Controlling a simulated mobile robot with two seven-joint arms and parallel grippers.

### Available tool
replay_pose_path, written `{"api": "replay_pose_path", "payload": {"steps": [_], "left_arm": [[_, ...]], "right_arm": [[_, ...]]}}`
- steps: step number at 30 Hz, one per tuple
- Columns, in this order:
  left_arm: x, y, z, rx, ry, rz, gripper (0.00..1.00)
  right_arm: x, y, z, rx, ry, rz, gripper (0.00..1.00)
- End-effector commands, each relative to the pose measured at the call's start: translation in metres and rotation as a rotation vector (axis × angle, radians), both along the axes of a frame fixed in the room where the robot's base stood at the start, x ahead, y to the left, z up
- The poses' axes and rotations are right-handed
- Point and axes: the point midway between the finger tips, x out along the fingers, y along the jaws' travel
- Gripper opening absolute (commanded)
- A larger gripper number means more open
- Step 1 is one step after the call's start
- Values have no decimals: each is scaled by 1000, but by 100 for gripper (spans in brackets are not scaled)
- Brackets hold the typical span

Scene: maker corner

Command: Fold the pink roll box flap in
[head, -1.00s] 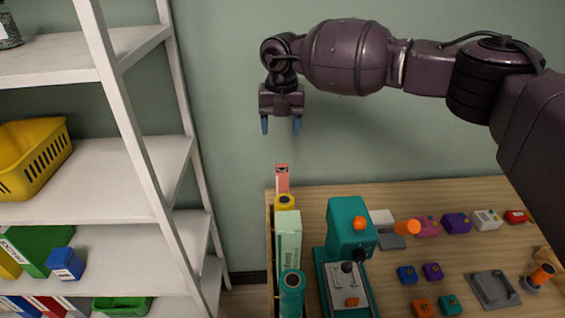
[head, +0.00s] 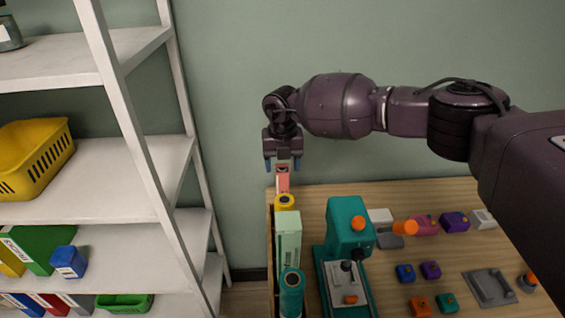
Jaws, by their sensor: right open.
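The pink roll box (head: 283,183) stands upright at the far left end of the wooden bench, behind a yellow roll. A lighter pink part shows at its top, but I cannot make out the flap clearly. My right gripper (head: 283,165) points down with its blue fingertips apart, at the top of the pink box. One fingertip shows on each side of the box top in the picture; I cannot tell whether they touch it. My left gripper is not in view.
A yellow roll (head: 285,202), a pale green box (head: 288,238) and a teal roll (head: 291,292) line the bench's left edge. A teal press (head: 348,230) stands beside them. White shelves (head: 100,180) rise at left.

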Motion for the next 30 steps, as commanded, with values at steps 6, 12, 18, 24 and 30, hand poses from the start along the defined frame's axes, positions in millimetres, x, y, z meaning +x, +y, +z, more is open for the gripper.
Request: {"api": "replay_pose_path", "payload": {"steps": [6, 12, 18, 24, 30], "left_arm": [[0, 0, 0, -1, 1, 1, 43], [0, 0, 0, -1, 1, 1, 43], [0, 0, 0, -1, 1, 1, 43], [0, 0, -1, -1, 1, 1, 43], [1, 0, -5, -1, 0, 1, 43]], "right_arm": [[0, 0, -3, 0, -1, 0, 64], [0, 0, -3, 0, -1, 0, 53], [0, 0, -3, 0, -1, -1, 22], [0, -1, -4, -2, -18, -1, 14], [-2, -1, -7, -3, -94, 0, 14]]}}
